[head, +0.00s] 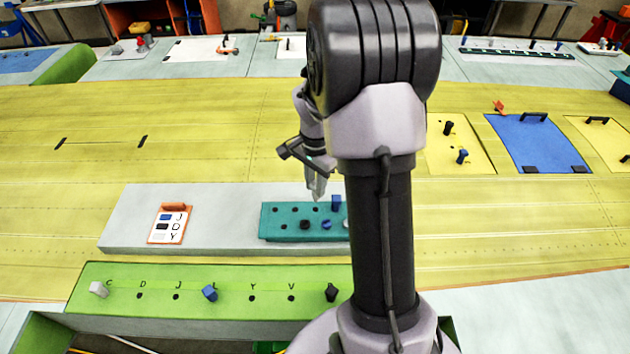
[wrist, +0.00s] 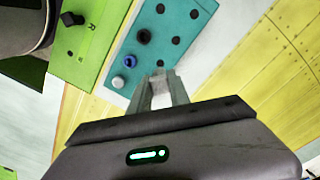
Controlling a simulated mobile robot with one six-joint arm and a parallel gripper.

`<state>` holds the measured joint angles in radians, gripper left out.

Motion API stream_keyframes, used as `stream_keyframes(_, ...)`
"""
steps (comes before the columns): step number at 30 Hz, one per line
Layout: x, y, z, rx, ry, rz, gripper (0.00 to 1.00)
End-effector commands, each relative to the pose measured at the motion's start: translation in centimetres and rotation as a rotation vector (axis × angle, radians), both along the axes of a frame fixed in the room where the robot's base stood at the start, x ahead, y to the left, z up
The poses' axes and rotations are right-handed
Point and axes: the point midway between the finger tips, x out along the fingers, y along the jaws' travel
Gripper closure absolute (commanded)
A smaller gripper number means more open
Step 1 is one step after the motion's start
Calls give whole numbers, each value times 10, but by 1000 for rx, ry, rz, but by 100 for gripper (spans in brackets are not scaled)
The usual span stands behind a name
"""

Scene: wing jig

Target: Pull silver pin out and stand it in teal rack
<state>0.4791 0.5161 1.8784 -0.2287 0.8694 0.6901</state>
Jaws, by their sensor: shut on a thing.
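My gripper (head: 316,195) hangs above the teal rack (head: 268,222), with its fingers pointing down. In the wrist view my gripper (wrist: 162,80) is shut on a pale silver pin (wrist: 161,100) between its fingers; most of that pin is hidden. The teal rack also shows in the wrist view (wrist: 180,68), with several empty holes. Another blue pin (head: 336,202) stands in the back row.
The green block (head: 200,272) in front has lettered holes; a silver pin (head: 98,289), a blue pin (head: 210,293) and a black pin (head: 331,292) stand in it. My arm hides the rack's right end.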

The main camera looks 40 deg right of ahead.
Motion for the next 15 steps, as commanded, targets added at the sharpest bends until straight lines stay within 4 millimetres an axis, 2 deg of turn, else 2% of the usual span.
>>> stream_keyframes(1,0,0,-12,1,1,0,100)
stream_keyframes(6,0,0,-30,0,1,0,100)
stream_keyframes(15,0,0,-29,0,0,0,100)
